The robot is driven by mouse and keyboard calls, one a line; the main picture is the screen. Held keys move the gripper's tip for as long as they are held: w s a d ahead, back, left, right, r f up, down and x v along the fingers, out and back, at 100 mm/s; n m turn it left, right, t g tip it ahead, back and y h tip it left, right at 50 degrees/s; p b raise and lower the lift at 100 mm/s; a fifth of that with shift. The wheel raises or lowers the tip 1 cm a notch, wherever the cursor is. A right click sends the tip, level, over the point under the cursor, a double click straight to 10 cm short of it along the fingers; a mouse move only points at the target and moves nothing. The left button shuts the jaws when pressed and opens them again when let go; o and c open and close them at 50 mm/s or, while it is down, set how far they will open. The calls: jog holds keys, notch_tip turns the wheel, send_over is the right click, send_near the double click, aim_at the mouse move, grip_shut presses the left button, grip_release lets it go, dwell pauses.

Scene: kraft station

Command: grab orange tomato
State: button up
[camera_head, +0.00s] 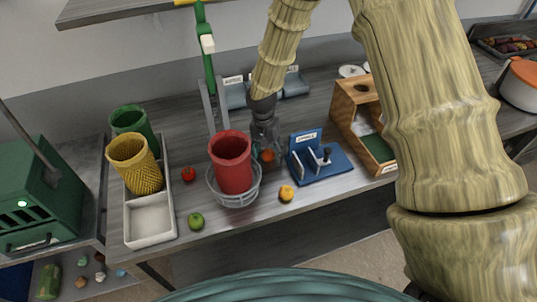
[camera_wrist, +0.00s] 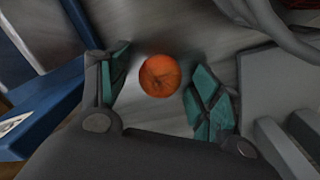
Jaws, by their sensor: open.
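The orange tomato (camera_head: 267,156) is on the grey table, between the red cup in its wire basket and the blue rack. In the wrist view the round orange tomato (camera_wrist: 160,75) lies between the two teal-padded fingers, with a gap on both sides. My gripper (camera_head: 265,140) is over it, pointing down; in the wrist view my gripper (camera_wrist: 158,88) is open, its fingers apart and empty. Whether the fingertips are at the tomato's height I cannot tell.
The red cup (camera_head: 232,160) in a wire basket (camera_head: 238,199) is close left. A blue rack (camera_head: 322,168) is close right; its edge shows in the wrist view (camera_wrist: 45,105). A red tomato (camera_head: 188,174), green fruit (camera_head: 196,221) and yellow-orange fruit (camera_head: 286,193) stand apart.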

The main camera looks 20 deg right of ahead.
jog(key=c, duration=1)
jog(key=shift+c, duration=0.2)
jog(key=shift+r, duration=0.1)
